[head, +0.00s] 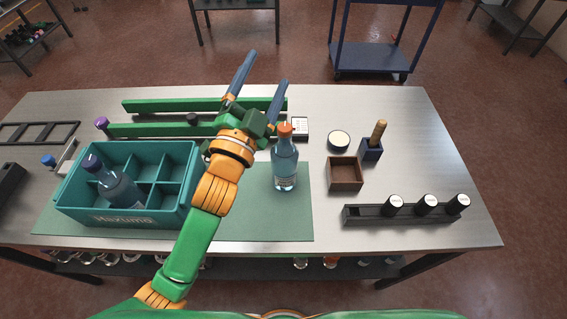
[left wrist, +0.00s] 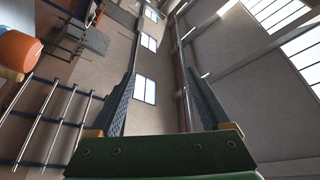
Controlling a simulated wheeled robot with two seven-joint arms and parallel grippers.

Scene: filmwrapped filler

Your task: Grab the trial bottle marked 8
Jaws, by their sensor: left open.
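A clear bluish bottle (head: 285,165) with an orange cap stands upright on the green mat (head: 306,215). Another bottle (head: 118,185) with a dark blue cap leans in a compartment of the teal crate (head: 180,210). I cannot read a number 8 on either bottle. My left gripper (head: 267,67) is open and empty, its fingers pointing away from me, raised beside and beyond the orange-capped bottle. In the left wrist view the open fingers (left wrist: 160,100) have nothing between them; a blurred orange shape (left wrist: 18,50) shows at the left edge. My right gripper is out of view.
A black rack (head: 370,215) with several dark, white-topped pieces lies at the right. Green rails (head: 150,130) run along the back. Bare steel lies at the back right.

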